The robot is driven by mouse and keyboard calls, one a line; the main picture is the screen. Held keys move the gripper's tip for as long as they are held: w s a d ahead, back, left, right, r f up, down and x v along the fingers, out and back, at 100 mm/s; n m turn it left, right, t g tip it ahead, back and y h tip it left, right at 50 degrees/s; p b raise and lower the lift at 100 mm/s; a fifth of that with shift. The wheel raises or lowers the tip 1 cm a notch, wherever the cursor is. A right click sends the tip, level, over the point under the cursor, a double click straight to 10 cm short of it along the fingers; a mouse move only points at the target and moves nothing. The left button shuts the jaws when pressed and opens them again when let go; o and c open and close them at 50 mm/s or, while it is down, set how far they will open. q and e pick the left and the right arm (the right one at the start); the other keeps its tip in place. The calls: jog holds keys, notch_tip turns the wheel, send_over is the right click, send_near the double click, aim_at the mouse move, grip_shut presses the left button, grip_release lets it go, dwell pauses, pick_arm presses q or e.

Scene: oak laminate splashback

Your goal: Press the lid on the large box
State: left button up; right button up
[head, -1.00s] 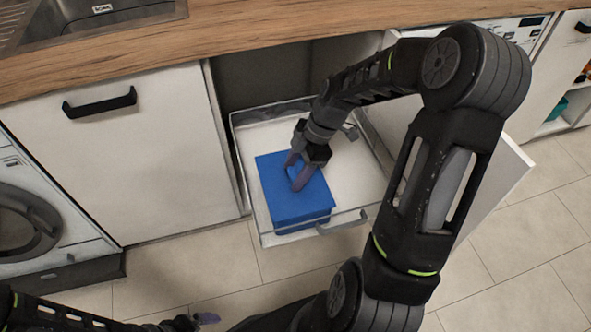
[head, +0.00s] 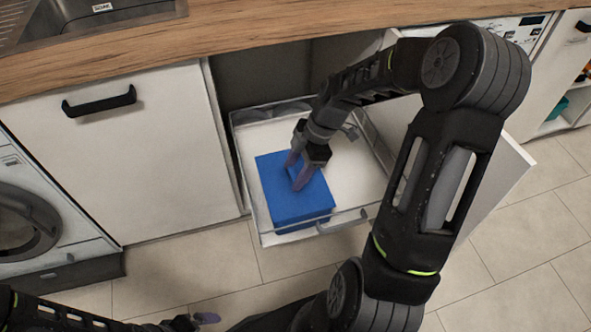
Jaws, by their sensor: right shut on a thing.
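The large blue box (head: 290,208) stands in the pulled-out white drawer, near its front left. Its top looks closed by a blue lid (head: 272,176) of the same colour, and I cannot make out a seam between them. My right gripper (head: 297,174) points down onto the top of the box, its purple fingers shut on a part of the lid that the fingers mostly hide. My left gripper (head: 205,318) shows only in part at the bottom edge, away from the box, and its jaw opening cannot be made out.
The drawer (head: 355,185) has free floor right of the box. The wooden worktop (head: 260,38) overhangs behind, with a sink at the left. An open cabinet door (head: 500,170) stands to the right. A washing machine (head: 30,215) is at the left.

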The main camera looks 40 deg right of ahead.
jog(key=o, duration=1.4)
jog(key=shift+o, duration=0.6)
jog(key=o, duration=0.4)
jog(key=shift+c, duration=0.2)
jog(key=shift+r+p, duration=2.5)
jog(key=shift+r, duration=1)
jog(key=shift+c, duration=0.6)
grip_shut()
